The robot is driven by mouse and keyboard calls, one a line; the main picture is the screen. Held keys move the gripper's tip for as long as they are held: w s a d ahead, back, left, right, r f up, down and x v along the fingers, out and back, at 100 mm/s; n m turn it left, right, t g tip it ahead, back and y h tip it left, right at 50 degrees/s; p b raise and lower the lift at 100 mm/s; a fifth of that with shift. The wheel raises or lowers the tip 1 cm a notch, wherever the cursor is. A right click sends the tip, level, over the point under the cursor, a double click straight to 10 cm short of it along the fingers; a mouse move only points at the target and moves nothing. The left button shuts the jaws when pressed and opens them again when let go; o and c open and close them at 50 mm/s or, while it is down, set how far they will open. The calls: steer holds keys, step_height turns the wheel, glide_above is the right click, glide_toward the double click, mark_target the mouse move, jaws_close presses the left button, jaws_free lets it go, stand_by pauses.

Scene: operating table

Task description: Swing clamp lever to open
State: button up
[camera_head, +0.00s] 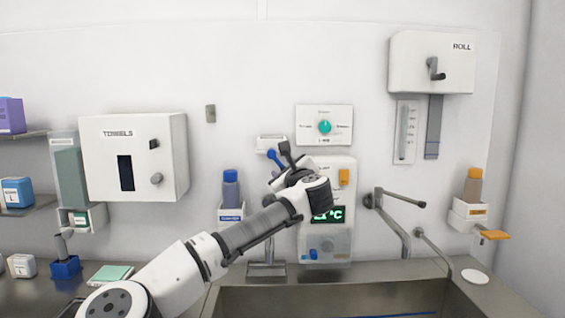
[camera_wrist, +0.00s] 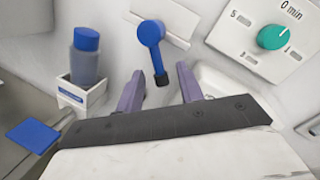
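A blue lever (camera_wrist: 151,35) with a round head and a black end (camera_wrist: 161,79) is on a small white wall mount (camera_wrist: 172,15); I take it for the clamp lever. In the head view the lever (camera_head: 272,155) shows just left of my gripper (camera_head: 284,158). In the wrist view my gripper (camera_wrist: 160,87) is open, with its two purplish fingers apart. The lever's black end appears in the gap between the fingertips. I cannot tell whether a finger touches it. My wrist hides part of the mount's surroundings in the head view.
A dial panel with a green knob (camera_head: 325,127) is up and right. A temperature unit (camera_head: 338,240) stands behind my wrist. A blue-capped bottle (camera_head: 230,190) sits in a holder at left. A sink (camera_head: 330,296) and taps (camera_head: 392,215) lie below and right.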

steer(key=shift+x, duration=1.15)
steer(key=shift+d, duration=0.1)
jaws_close()
steer(key=shift+d+r+n+g+p, duration=0.2)
steer(key=shift+n+p, duration=0.1)
steer(key=shift+n, duration=0.45)
steer(key=shift+d+r+n+g+p, duration=0.2)
steer(key=shift+d+n+p, duration=0.05)
steer(key=shift+n, duration=0.5)
jaws_free()
steer(key=shift+r, duration=0.1)
